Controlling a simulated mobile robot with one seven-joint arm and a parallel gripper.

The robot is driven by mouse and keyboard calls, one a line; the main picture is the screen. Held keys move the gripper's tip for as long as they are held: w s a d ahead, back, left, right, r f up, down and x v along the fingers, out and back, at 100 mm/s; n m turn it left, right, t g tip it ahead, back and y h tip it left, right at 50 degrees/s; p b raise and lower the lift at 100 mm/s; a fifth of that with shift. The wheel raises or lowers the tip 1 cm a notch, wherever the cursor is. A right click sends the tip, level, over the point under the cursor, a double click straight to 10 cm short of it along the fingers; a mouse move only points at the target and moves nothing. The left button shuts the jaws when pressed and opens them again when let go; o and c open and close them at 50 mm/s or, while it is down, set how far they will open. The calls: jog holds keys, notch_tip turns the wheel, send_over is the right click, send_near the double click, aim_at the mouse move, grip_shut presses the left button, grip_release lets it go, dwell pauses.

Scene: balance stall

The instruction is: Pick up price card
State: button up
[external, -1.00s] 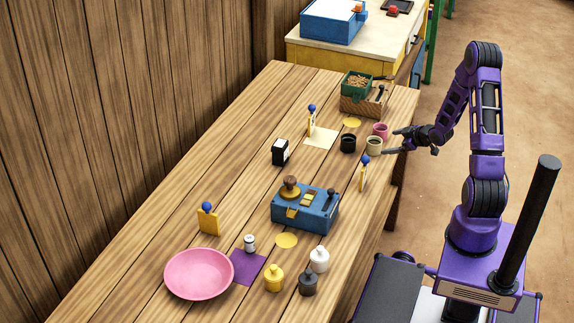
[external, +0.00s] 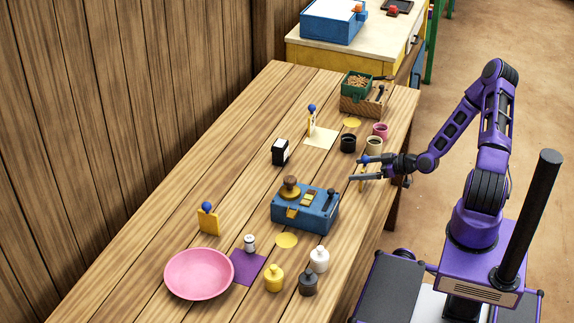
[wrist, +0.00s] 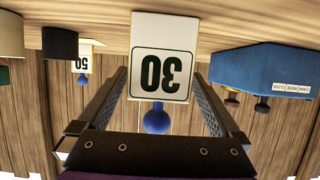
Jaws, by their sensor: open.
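A price card (external: 363,174) with a blue ball knob stands on the table's right side, partly hidden by my gripper in the external view. In the wrist view, which is upside down, this card (wrist: 160,75) is white with the number 30 and a green border. It lies centred between the two fingers. My gripper (external: 357,169) is open and at the card. I cannot tell whether either finger touches it. A second card (wrist: 83,60), marked 50, shows farther off; it is the one with a blue knob (external: 311,120) at the back. A third yellow card (external: 208,222) stands at the front left.
A blue box (external: 305,208) with a wooden knob stands left of my gripper; it also shows in the wrist view (wrist: 262,68). A black cup (external: 348,144), a cream cup (external: 374,146) and a pink cup (external: 380,130) stand behind.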

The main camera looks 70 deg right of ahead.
jog(key=shift+x, duration=1)
jog(key=shift+s, duration=0.1)
jog(key=shift+c, duration=0.2)
jog(key=c, duration=1.1)
notch_tip(320, 180, up, 10)
jog(key=shift+f+p, duration=0.1)
jog(key=shift+p, duration=0.35)
